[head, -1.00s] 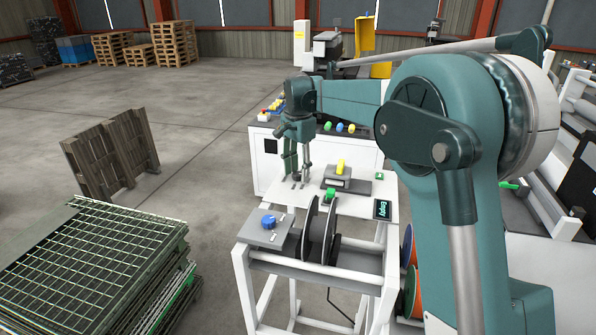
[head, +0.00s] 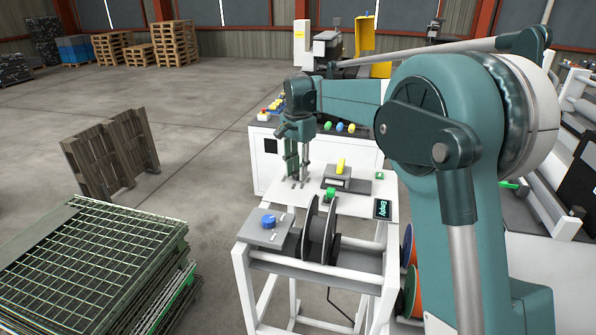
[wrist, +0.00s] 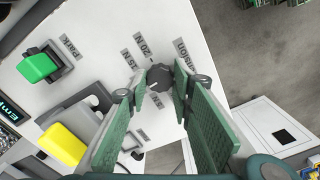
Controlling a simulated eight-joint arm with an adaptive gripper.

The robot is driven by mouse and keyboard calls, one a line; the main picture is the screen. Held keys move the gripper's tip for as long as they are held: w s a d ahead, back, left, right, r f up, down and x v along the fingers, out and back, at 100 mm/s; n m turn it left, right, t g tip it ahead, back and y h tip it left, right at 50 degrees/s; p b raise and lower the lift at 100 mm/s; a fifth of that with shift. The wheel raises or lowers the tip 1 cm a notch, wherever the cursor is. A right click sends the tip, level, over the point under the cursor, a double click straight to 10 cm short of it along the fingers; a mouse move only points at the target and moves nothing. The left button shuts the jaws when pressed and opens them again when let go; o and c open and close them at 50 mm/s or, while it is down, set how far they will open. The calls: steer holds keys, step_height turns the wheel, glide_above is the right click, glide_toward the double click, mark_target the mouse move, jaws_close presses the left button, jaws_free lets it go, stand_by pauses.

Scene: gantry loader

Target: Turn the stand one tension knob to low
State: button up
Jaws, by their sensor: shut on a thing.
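The tension knob (wrist: 160,77) is a small dark grey round knob on a white panel (wrist: 98,22) in the wrist view. My gripper (wrist: 163,82) is shut on it, one green-padded finger on either side. Printed labels ring the knob, among them 20 N, 15 N and TENSION, partly covered by the fingers. Which label the knob points to is not clear. In the head view my gripper (head: 296,182) points down at the left part of the stand's white top (head: 349,208); the knob is not distinguishable there.
A green PARK switch (wrist: 37,67) and a yellow handle (wrist: 62,145) sit on the same top. The display (head: 382,208) reads Empty. A blue knob (head: 268,221) and a dark reel (head: 319,232) are nearer. A mesh-topped stack (head: 90,262) stands left on open floor.

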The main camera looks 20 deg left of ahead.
mark_target(297, 173)
steer(key=n, duration=0.4)
steer(key=shift+b, duration=0.35)
steer(key=n, duration=0.4)
steer(key=shift+n, duration=0.4)
steer(key=n, duration=0.4)
steer(key=shift+a+n+b, duration=0.1)
steer(key=shift+n+b, duration=0.2)
steer(key=shift+b, duration=0.1)
steer(key=shift+n, duration=1.9)
steer(key=shift+o, duration=0.2)
steer(key=shift+c, duration=0.2)
steer(key=o, duration=0.9)
steer(key=shift+r, duration=0.1)
steer(key=shift+r, duration=5.9)
